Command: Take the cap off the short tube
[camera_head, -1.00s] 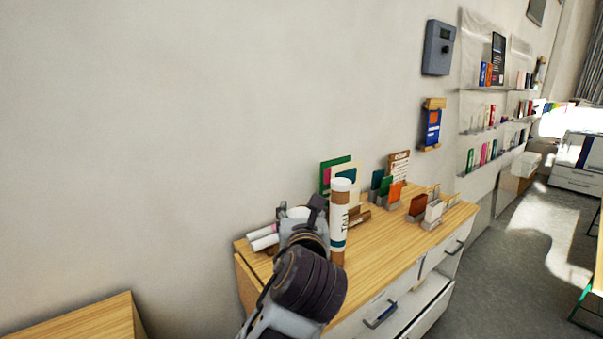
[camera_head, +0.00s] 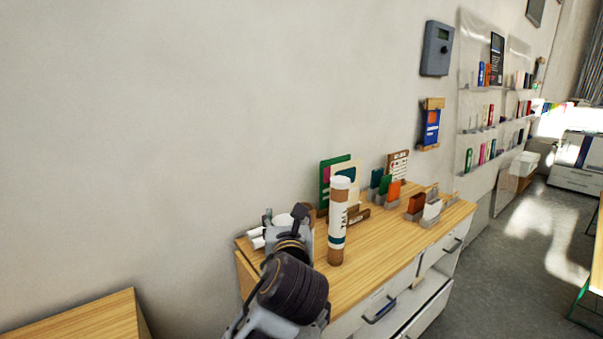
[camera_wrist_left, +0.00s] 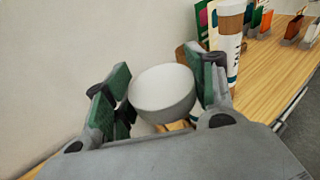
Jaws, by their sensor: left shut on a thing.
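My left gripper (camera_wrist_left: 155,100) is shut on a round white cap (camera_wrist_left: 163,92), which lies between its green-padded fingers. In the head view my left gripper (camera_head: 290,228) is over the left part of the wooden cabinet top, with the white cap (camera_head: 283,219) partly behind it. I cannot tell how much of the short tube is below the cap; the gripper hides that area. A taller brown-and-white tube with a white top (camera_head: 339,215) stands upright to the right of the gripper, and it also shows in the wrist view (camera_wrist_left: 228,45). My right gripper is not in view.
White rolls (camera_head: 258,238) lie at the left end of the cabinet top (camera_head: 385,245). Upright cards (camera_head: 330,172) and small card holders (camera_head: 417,206) stand along the back and right. The front middle is clear. A wall (camera_head: 150,130) rises behind.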

